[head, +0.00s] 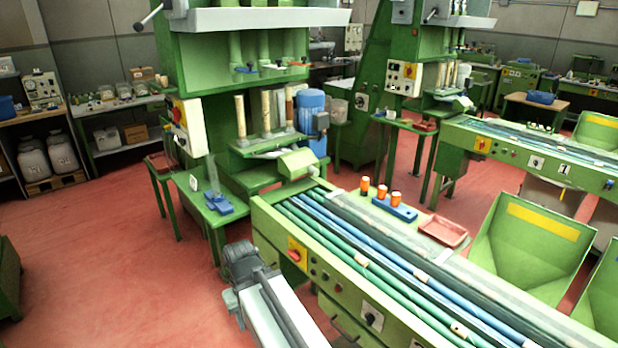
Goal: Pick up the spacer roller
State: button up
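I cannot tell for sure which thing is the spacer roller. Several small orange cylinders with pale tops (381,192) stand upright at a blue holder (396,207) on the green machine's far side. Small pale cylindrical pieces (361,261) lie along the long green and blue rollers (335,243) of the machine bed. My arm reaches in from the bottom edge. What looks like my gripper (238,262), dark grey, is at its far end, left of the machine bed and apart from it. Its fingers are too unclear to tell open from shut.
The green machine (340,283) with its control panel stands right of my arm. A pink tray (443,230) and green hoppers (530,235) are beyond it. A small green table (200,210) holds a blue tool (219,204). The red floor (110,260) at left is clear.

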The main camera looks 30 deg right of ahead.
aim_at(364, 180)
jog(key=u, duration=0.1)
jog(key=i, duration=2)
jog(key=z, duration=0.35)
